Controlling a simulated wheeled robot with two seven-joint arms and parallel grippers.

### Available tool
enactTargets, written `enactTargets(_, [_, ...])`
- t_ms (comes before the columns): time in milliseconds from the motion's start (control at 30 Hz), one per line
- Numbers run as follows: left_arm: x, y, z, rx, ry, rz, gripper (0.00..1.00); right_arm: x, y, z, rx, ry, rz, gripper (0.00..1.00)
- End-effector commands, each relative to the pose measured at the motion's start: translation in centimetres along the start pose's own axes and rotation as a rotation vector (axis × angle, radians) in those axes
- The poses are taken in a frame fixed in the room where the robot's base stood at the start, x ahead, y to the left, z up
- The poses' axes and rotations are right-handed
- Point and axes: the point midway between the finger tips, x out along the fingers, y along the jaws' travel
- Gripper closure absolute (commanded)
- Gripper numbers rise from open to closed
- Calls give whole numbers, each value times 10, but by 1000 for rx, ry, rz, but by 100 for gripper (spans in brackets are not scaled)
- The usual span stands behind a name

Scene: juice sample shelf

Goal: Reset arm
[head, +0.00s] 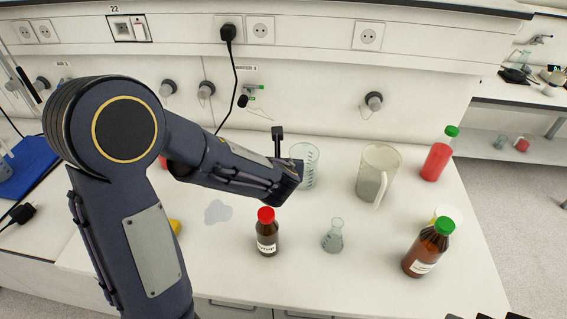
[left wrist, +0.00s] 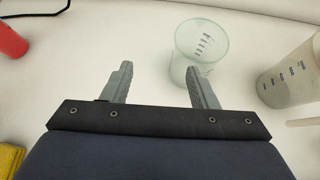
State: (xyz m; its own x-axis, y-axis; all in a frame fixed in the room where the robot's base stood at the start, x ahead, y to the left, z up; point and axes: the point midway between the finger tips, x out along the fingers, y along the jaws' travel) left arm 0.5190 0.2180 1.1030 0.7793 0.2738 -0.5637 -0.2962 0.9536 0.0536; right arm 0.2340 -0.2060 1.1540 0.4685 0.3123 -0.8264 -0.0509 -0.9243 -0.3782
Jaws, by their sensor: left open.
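My left arm comes in from the left in the head view, and its gripper (head: 281,150) hangs over the back middle of the bench. A clear graduated beaker (head: 308,165) is just right of the gripper in the head view. In the left wrist view the beaker (left wrist: 202,48) is close to the right finger, beyond its tip; I cannot tell if they touch.
On the white bench stand a red-capped brown bottle (head: 267,235), a flask (head: 333,238), a jug (head: 377,172), a red bottle with green cap (head: 438,156) and a green-capped brown bottle (head: 426,252). A yellow thing (left wrist: 10,160) and a puddle-like patch (head: 218,211) lie leftward. The wall stands behind.

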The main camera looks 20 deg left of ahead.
Motion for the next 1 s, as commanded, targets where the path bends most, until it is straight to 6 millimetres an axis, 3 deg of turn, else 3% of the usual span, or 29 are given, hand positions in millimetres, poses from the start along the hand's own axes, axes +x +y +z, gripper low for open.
enactTargets(367, [-16,-10,-2,-43,1,-26,47,-1,-1,-1,0,0,0,68])
enactTargets(500, [-22,13,-4,-196,24,24,47,2,1,1,0,0,0,68])
enactTargets(567, [-29,35,-8,-361,50,75,47,4,2,2,0,0,0,68])
enactTargets(667, [-51,79,-25,-750,108,191,47,10,4,5,0,0,0,68])
enactTargets(800, [-94,122,-67,-1374,208,369,47,17,8,9,0,0,0,68])
enactTargets(900, [-127,132,-99,-1805,291,488,47,22,10,11,0,0,0,68])
enactTargets(1000, [-159,126,-126,-2215,392,599,47,27,12,14,0,0,0,68])
